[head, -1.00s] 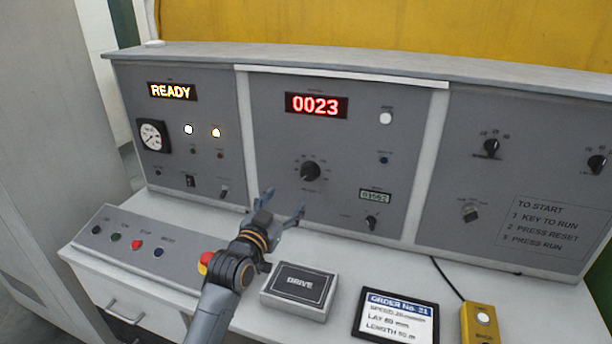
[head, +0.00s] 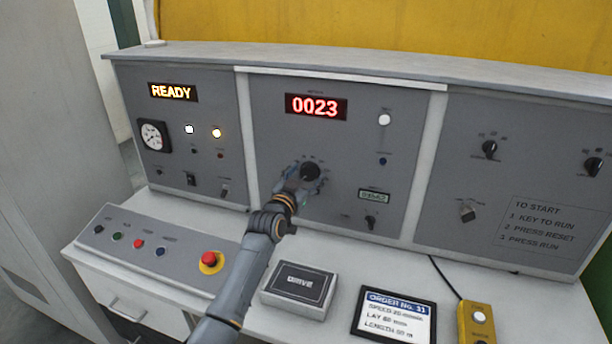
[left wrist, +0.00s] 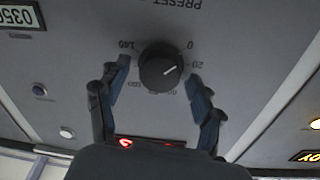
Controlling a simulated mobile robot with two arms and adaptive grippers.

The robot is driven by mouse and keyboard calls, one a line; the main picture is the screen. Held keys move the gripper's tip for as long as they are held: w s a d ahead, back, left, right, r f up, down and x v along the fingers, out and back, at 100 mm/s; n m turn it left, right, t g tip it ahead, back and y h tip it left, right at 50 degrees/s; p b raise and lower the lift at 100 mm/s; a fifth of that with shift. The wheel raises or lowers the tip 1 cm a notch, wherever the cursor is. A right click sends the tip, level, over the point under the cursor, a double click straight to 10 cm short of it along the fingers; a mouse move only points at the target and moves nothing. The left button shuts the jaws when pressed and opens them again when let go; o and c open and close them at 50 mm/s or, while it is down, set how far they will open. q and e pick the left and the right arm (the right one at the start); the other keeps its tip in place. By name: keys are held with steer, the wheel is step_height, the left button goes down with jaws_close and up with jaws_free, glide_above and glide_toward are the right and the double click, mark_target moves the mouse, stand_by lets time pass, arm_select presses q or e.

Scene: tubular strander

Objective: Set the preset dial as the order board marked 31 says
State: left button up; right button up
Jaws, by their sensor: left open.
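The black preset dial (head: 311,171) is on the middle panel, partly behind my left gripper (head: 305,181). The left wrist view shows the dial (left wrist: 160,66) upside down. Its white mark points close to the 20 on its scale. My open left gripper (left wrist: 158,72) has one finger on each side of the knob, with a gap visible on both sides. The order board (head: 394,316) lies on the desk at the front and its heading looks like 31. Its speed line seems to read 20; its other lines are blurred. My right gripper is not in view.
A red display (head: 316,106) reads 0023 above the dial. A small counter (head: 374,196) and a switch (head: 370,222) are to its right. A red mushroom button (head: 209,258), a DRIVE box (head: 300,290) and a yellow pendant (head: 478,322) are on the desk.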

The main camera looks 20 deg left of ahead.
arm_select(q)
steer(key=c, duration=1.1)
steer(key=shift+c, duration=0.2)
steer(key=shift+m, duration=0.3)
steer(key=m+p, duration=0.1)
steer(key=m, duration=0.6)
steer(key=shift+d+m+p, duration=0.1)
steer(key=shift+m+p, duration=0.25)
steer(key=shift+m, duration=0.05)
steer(key=m, duration=0.4)
steer(key=shift+d+g+y+p, duration=0.1)
steer(key=shift+g+y+p, duration=0.2)
steer(key=m, duration=0.4)
steer(key=shift+f+m+p, duration=0.1)
steer(key=shift+m+p, duration=0.25)
steer(key=shift+m, duration=0.05)
